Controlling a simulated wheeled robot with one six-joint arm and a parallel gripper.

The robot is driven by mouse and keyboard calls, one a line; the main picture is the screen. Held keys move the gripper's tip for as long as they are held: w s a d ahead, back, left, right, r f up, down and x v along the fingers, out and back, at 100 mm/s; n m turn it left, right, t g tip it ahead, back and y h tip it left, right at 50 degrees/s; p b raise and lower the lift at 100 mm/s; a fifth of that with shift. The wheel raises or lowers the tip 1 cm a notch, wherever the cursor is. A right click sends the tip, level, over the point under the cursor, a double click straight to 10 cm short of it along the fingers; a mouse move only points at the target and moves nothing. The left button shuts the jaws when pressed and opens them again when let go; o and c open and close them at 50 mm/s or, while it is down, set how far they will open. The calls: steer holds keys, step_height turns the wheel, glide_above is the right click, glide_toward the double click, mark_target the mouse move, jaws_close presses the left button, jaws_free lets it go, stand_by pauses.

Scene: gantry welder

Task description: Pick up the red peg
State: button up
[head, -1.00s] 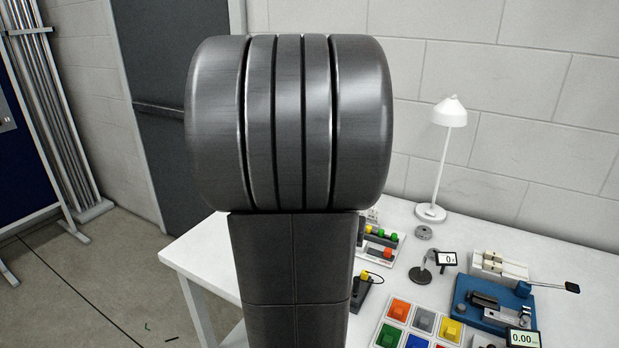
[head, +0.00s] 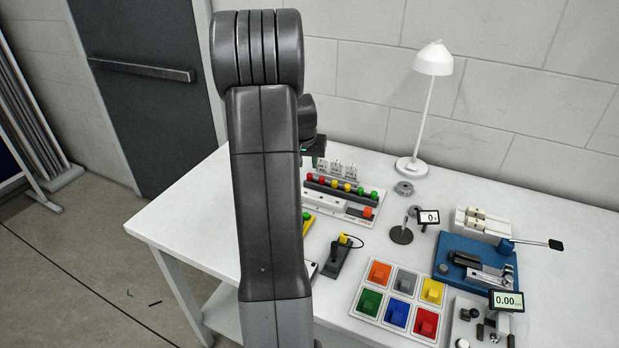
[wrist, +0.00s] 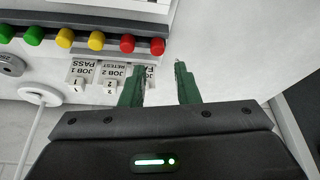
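A rack (head: 340,196) on the white table holds a row of round-topped pegs: two red at the left end, then yellow, then green. One red peg (head: 309,177) is at the row's left end, with a second red peg (head: 322,181) beside it. In the wrist view, the red pegs (wrist: 127,43) and (wrist: 157,46) appear beyond the fingertips. My gripper (wrist: 159,68) is open and empty, with two green fingers apart. In the head view it is mostly hidden behind my arm, above the back of the rack and apart from the pegs.
Labelled job card holders (wrist: 108,78) stand close behind the pegs, near my fingers. The table's back left is clear.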

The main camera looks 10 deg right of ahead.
mark_target(310, 174)
steer(key=shift+p+x, duration=0.55)
steer(key=shift+x, duration=2.3)
steer(key=shift+s+d, duration=0.15)
jaws_close()
